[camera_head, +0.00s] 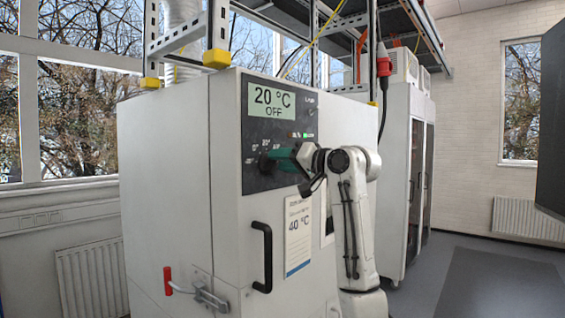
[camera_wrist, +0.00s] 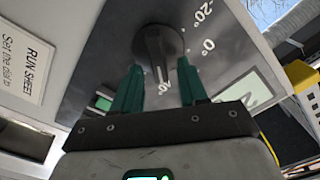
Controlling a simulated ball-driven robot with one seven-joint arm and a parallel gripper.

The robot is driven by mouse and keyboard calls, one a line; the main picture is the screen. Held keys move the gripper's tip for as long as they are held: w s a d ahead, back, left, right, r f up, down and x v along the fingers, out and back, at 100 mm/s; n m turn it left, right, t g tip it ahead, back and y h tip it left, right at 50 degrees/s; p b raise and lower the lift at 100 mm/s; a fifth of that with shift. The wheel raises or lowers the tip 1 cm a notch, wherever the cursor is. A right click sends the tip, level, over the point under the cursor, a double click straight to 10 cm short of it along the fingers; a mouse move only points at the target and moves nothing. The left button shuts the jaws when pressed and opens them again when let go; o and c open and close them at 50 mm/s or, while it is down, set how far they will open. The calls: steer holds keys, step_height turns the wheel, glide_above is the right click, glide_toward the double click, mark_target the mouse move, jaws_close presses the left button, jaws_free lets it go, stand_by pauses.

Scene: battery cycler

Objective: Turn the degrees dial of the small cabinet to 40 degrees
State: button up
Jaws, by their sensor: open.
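The small cabinet (camera_head: 180,190) is white with a dark control panel (camera_head: 258,126) and a display (camera_head: 271,101) reading "20 °C OFF". The degrees dial (camera_wrist: 160,42) is a dark round knob with a pale pointer mark; a scale with -20° and 0° shows beside it. In the head view the dial (camera_head: 265,162) is partly hidden by my gripper. My gripper (camera_wrist: 158,70) has teal fingers, open, one on each side of the dial's near part; I cannot tell whether they touch it. A run sheet (camera_head: 298,235) on the door shows 40 °C.
A black door handle (camera_head: 262,257) and a latch with a red grip (camera_head: 168,280) stick out below the panel. A metal rack (camera_head: 187,38) with yellow feet stands on top. Taller white cabinets (camera_head: 400,170) stand behind. Floor at the right is clear.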

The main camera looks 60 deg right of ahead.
steer(key=b+v, duration=0.3)
steer(key=v, duration=0.7)
steer(key=shift+s, duration=0.2)
steer(key=shift+a, duration=0.1)
